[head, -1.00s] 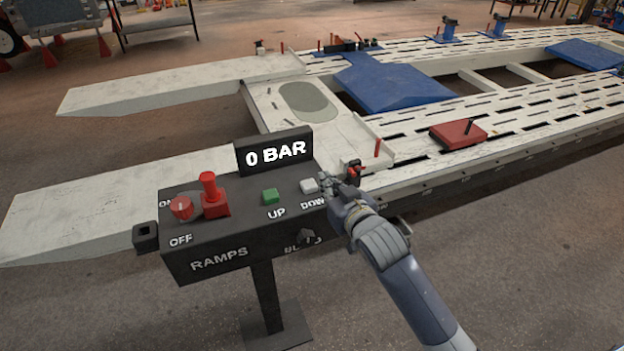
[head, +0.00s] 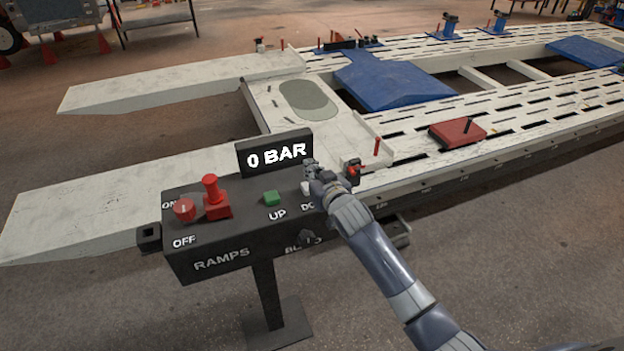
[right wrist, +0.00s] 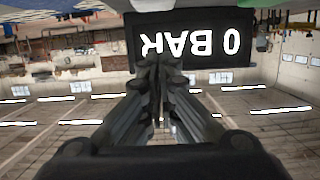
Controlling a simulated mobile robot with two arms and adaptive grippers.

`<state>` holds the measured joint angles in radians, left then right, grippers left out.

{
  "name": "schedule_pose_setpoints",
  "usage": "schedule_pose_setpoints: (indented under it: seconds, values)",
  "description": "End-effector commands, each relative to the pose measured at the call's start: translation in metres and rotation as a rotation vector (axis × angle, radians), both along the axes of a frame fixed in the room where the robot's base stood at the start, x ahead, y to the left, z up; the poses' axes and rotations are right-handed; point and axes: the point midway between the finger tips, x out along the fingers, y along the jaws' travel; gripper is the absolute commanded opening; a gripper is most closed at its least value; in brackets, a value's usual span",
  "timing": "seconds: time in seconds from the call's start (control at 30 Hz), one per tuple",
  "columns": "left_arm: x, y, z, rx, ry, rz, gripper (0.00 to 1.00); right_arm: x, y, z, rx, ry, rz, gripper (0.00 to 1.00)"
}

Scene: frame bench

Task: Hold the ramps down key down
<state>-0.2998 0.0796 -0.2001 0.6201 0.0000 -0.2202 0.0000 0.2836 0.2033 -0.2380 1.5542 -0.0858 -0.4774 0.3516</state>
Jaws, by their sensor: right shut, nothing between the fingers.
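The ramps control box (head: 240,241) stands on a post, with a green UP key (head: 271,198) and a white DOWN key (head: 305,188) on its top. My right gripper (head: 311,166) is shut and empty, at the DOWN key and covering most of it and part of its label. I cannot tell whether the fingertips touch the key. In the right wrist view the shut fingers (right wrist: 158,70) point towards the display, which appears upside down. My left gripper is not in view.
The display (head: 275,153) reads 0 BAR and rises at the box's back edge. The white ramp frame (head: 440,115) lies behind. A small red-and-black part (head: 353,170) is close to my right gripper.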

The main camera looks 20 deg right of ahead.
Motion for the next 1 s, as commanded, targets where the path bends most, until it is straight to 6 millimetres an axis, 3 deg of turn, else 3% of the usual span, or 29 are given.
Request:
schedule_pose_setpoints:
  seconds: [0.03, 0.2, 0.73, 1.0]
  values:
    - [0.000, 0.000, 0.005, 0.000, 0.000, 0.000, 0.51, -0.003, 0.000, -0.013, 0.000, 0.014, -0.001, 0.00]
    - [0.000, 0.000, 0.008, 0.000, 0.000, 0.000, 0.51, -0.003, 0.000, -0.029, -0.001, 0.010, -0.001, 0.00]
    - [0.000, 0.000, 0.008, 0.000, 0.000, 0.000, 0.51, -0.003, 0.000, -0.039, -0.001, 0.008, 0.000, 0.00]
    - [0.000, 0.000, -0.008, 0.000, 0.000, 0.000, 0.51, -0.003, 0.000, -0.063, 0.000, 0.010, -0.001, 0.00]
